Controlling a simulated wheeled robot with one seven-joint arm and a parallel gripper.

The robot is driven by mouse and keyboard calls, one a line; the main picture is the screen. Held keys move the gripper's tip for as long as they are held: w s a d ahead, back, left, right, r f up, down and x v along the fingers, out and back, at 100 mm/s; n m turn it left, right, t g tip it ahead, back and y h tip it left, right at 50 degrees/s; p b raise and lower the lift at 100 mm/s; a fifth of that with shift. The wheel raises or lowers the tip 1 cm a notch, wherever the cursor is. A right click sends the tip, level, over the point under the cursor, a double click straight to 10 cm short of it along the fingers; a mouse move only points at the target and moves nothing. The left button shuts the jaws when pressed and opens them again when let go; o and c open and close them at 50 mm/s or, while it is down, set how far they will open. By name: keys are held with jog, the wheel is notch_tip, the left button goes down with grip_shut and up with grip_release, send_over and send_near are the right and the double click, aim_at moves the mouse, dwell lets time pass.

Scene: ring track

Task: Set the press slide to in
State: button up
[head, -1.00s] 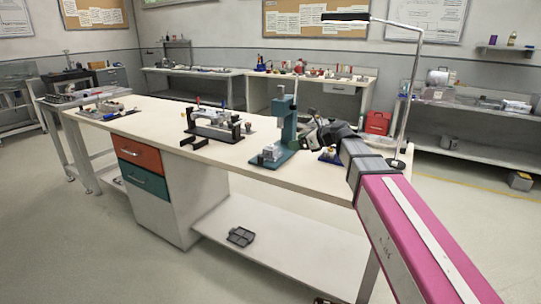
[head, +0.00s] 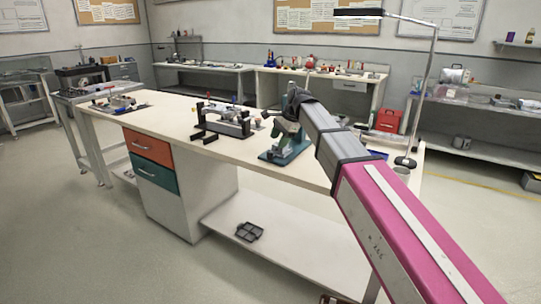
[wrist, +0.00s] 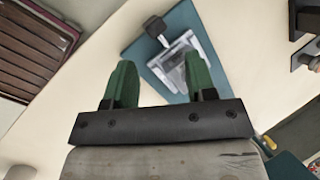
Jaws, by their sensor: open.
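The teal press (head: 287,148) stands on the workbench, partly hidden behind my arm in the head view. In the wrist view its teal base plate (wrist: 140,52) carries a pale grey metal slide block (wrist: 178,62) with a black knob (wrist: 154,27) on a short stem. I cannot tell whether the slide is in or out. My gripper (wrist: 160,70) has its two green fingers apart, with nothing held between them. The fingers point toward the plate, and the right finger overlaps the slide block in the picture; contact cannot be told. In the head view the gripper is largely hidden at the press.
A fixture with black brackets (head: 225,122) stands left of the press on the workbench (head: 165,112). A desk lamp (head: 405,162) rises at the right end. A slatted brown object (wrist: 32,45) shows at the wrist view's upper left. Bare bench top lies left of the fixture.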

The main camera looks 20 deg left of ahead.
aim_at(270, 152)
jog(key=a+r+n+h, duration=0.1)
jog(key=n+h, duration=0.1)
jog(key=s+a+r+n+h, duration=0.1)
jog(key=a+r+n+h, duration=0.1)
jog(key=shift+a+r, duration=0.1)
jog(key=shift+r, duration=0.1)
jog(key=shift+s+r+n+t+h, duration=0.2)
jog(key=shift+n+t+h, duration=0.1)
jog(key=shift+n+h, duration=0.1)
notch_tip(270, 152, down, 11)
jog(key=shift+r, duration=0.15)
